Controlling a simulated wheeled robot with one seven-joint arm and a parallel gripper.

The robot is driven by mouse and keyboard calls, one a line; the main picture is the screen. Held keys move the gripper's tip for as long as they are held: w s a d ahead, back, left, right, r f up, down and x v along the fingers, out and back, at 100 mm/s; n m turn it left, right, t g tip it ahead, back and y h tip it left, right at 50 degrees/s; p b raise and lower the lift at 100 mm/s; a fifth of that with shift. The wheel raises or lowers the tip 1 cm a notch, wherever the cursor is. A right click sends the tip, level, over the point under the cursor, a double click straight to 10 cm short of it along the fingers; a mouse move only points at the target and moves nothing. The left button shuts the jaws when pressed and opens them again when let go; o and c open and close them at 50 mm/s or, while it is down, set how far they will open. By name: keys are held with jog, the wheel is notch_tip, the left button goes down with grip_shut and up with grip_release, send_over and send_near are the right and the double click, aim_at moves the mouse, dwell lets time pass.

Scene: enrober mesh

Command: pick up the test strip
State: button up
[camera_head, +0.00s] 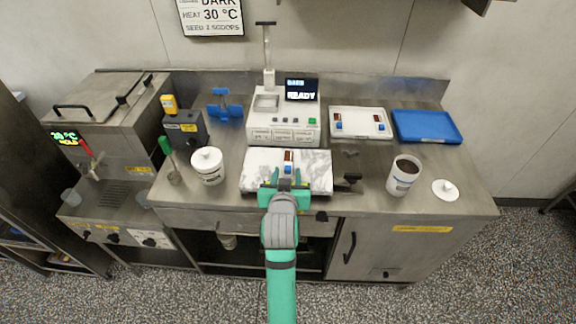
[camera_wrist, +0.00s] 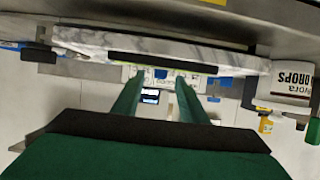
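A small test strip (camera_head: 288,161), white with a brown patch and a blue end, is on the white marble slab (camera_head: 260,160) in the head view. Two similar strips, one on the left (camera_head: 338,122) and one on the right (camera_head: 379,122), lie in a white tray (camera_head: 359,112). My gripper (camera_head: 285,176) is at the slab's front edge, its fingers apart on either side of the blue end.
A white machine (camera_head: 284,122) reading READY stands behind the slab. A lidded white jar (camera_head: 208,168) is left, a brown-filled cup (camera_head: 403,176) and loose lid (camera_head: 445,189) right. A blue tray (camera_head: 427,126) is at the back right. Bare counter lies at the front right.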

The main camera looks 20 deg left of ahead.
aim_at(288, 161)
jog(key=shift+x, duration=1.1)
grip_shut()
jog(key=shift+r, duration=0.1)
